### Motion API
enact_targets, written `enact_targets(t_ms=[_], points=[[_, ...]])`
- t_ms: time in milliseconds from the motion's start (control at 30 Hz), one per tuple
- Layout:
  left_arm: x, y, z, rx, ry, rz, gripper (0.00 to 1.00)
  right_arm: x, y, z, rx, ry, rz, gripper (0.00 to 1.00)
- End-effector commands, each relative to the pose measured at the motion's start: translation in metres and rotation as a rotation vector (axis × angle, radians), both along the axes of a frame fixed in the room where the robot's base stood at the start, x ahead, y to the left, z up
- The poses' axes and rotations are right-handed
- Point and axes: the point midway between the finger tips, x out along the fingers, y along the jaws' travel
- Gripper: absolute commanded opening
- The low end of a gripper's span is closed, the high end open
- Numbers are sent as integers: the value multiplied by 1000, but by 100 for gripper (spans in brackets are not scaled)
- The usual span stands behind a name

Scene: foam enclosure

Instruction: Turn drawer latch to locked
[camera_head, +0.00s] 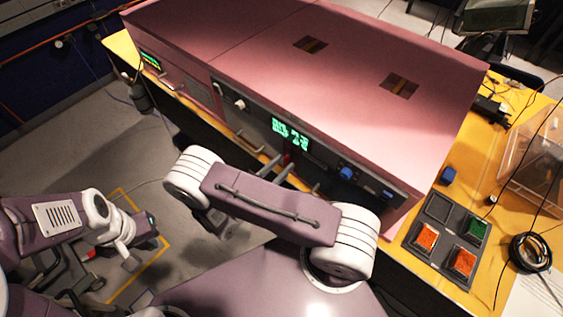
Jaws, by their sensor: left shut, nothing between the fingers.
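The pink foam enclosure (300,60) has a dark front panel with a green display (290,134). A small red part (288,158), possibly the drawer latch, sits below the display; its setting is too small to read. My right gripper (278,168) is at the panel, with two grey finger-like bars close to the red part. My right arm's link hides its base, and whether it touches the part is unclear. My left gripper (142,252) is shut and empty, low at the left over the floor, well away from the enclosure.
A blue knob (347,173) and a pale knob (239,104) are on the panel.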

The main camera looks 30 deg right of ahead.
Motion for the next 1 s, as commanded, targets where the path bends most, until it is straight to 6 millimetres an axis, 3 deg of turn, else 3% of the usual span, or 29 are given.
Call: enact_targets(t_ms=[233, 367, 767, 1000], points=[[0, 0, 0, 0, 0, 0, 0, 1, -2, -1, 0, 0, -1, 33], [0, 0, 0, 0, 0, 0, 0, 1, -2, -1, 0, 0, -1, 0], [0, 0, 0, 0, 0, 0, 0, 1, -2, 0, -14, 34, -1, 0], [0, 0, 0, 0, 0, 0, 0, 2, -1, 0, -71, 170, -1, 0]])
